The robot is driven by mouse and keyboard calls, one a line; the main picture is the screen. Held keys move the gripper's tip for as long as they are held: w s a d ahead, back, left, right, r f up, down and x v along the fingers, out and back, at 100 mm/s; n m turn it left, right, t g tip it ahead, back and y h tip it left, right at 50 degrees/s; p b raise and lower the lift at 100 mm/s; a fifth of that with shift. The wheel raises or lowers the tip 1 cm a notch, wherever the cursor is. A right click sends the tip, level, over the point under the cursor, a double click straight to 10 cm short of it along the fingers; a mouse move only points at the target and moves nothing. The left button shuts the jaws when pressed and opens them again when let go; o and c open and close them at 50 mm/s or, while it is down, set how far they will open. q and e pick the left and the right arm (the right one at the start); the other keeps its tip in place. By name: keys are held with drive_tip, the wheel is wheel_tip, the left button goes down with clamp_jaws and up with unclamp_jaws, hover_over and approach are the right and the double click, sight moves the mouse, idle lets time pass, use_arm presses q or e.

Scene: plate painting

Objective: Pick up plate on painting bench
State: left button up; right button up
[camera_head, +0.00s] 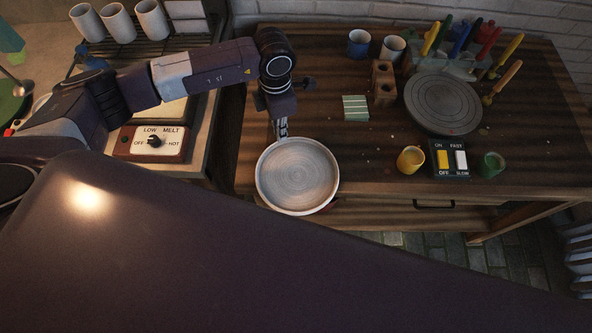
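A round pale plate (297,176) with a raised rim and faint rings shows at the front left of the wooden painting bench (350,165). Its near side overlaps the bench's front edge in the picture; whether it rests there or is held above it is unclear. My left gripper (282,132) points down at the plate's far rim and seems to meet it. The fingers are small and seen edge-on, so their grip cannot be made out. My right gripper is out of view.
A dark round turntable (443,104) stands on the right, with brushes (502,80) behind it. A yellow cup (410,160), a switch box (450,160) and a green cup (491,164) line the front. A striped sponge-like block (355,108) lies mid-bench. A heater panel (154,142) is left.

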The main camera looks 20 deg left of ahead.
use_arm(q)
wheel_tip(320, 180, down, 2)
drive_tip(key=shift+d+f+p, duration=0.1)
drive_tip(key=shift+f+p, duration=0.1)
drive_tip(key=shift+p, duration=0.15)
drive_tip(key=shift+f, duration=0.5)
clamp_jaws()
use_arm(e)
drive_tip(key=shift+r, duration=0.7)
use_arm(q)
drive_tip(key=shift+r, duration=0.1)
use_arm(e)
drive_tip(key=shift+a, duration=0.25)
